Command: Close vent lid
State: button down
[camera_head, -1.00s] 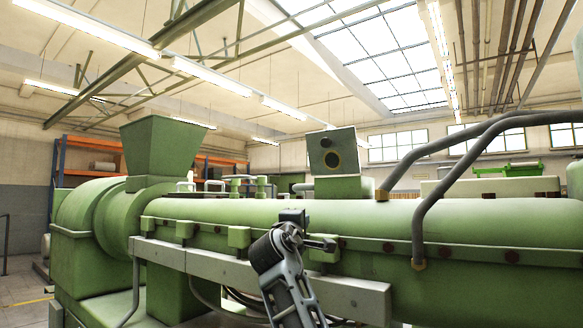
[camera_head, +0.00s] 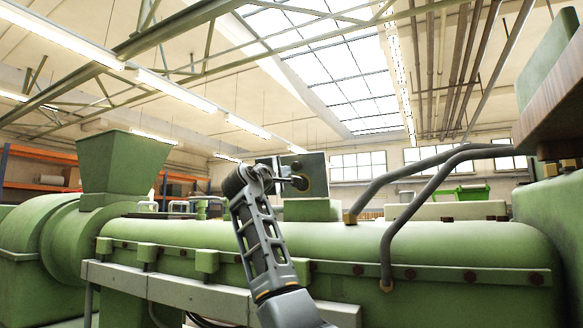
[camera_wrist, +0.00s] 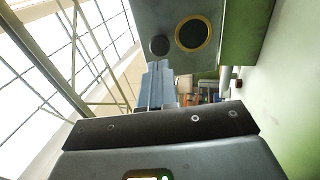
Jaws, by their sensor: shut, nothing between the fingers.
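The vent lid (camera_head: 318,168) is a square grey-green plate with a round, gold-rimmed dark window. It stands upright on the green vent box (camera_head: 312,210) on top of the extruder barrel. In the wrist view, the lid (camera_wrist: 225,15) fills the top, with its round window and a black knob (camera_wrist: 160,45) beside it. My gripper (camera_head: 298,180) is in front of the lid's left part and hides some of it. In the wrist view, my gripper's fingers (camera_wrist: 157,85) are together and empty, pointing toward the lid's knob side. I cannot tell whether they touch the lid.
The long green barrel (camera_head: 450,245) runs across the view below my arm. Bent grey pipes (camera_head: 400,195) rise to the right of the vent. A green hopper (camera_head: 120,165) stands at the left. A grey rail (camera_head: 170,288) runs along the barrel's front.

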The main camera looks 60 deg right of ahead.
aim_at(296, 167)
jog(key=p+x, duration=0.1)
jog(key=x, duration=0.5)
jog(key=shift+d+r, duration=0.1)
jog(key=shift+d, duration=0.3)
